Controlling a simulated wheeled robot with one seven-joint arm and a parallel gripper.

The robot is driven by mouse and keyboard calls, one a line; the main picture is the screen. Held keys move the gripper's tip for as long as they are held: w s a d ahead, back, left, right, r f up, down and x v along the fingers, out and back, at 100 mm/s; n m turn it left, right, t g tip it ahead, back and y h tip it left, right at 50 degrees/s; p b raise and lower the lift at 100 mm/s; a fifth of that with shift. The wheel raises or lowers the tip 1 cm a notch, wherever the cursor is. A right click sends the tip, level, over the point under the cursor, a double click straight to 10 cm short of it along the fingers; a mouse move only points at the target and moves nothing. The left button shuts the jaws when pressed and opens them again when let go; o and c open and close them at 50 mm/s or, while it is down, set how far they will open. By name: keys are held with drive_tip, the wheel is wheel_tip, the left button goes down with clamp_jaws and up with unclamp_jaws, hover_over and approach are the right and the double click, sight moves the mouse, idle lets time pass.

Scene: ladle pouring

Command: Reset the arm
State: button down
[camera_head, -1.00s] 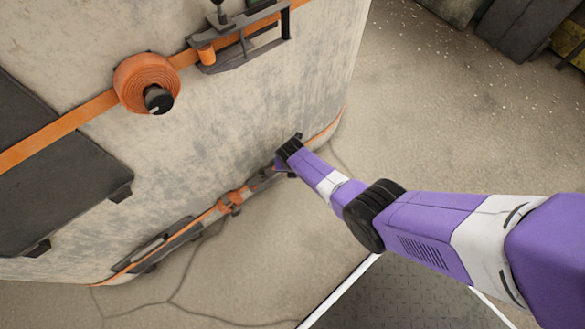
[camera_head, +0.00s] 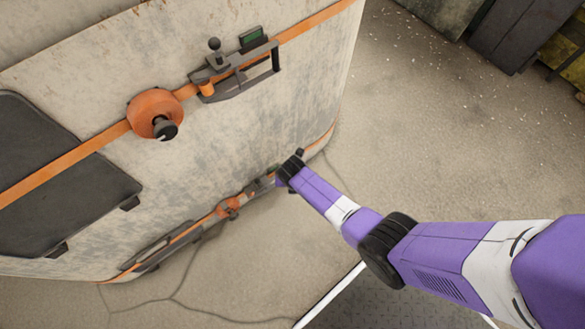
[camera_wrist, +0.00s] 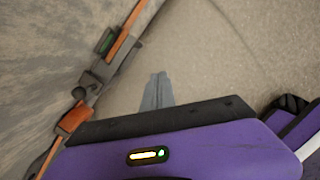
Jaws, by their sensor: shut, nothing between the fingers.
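My purple and white arm (camera_head: 440,262) reaches from the lower right toward the large pale worn panel (camera_head: 240,130). In the wrist view my gripper (camera_wrist: 158,80) has its two grey fingers together, with nothing between them. The fingers point over the bare floor, to the right of the panel. In the head view the fingers are hidden behind my wrist.
The panel carries an orange stripe, a round orange part with a black knob (camera_head: 158,115), and a bracket with a small lever and green display (camera_head: 252,38). A dark flat plate (camera_head: 60,180) is at its left. Cracked concrete floor (camera_head: 420,130) lies clear to the right. Dark crates (camera_head: 520,35) stand at the upper right.

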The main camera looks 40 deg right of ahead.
drive_tip(key=shift+v, duration=0.8)
drive_tip(key=shift+d, duration=0.1)
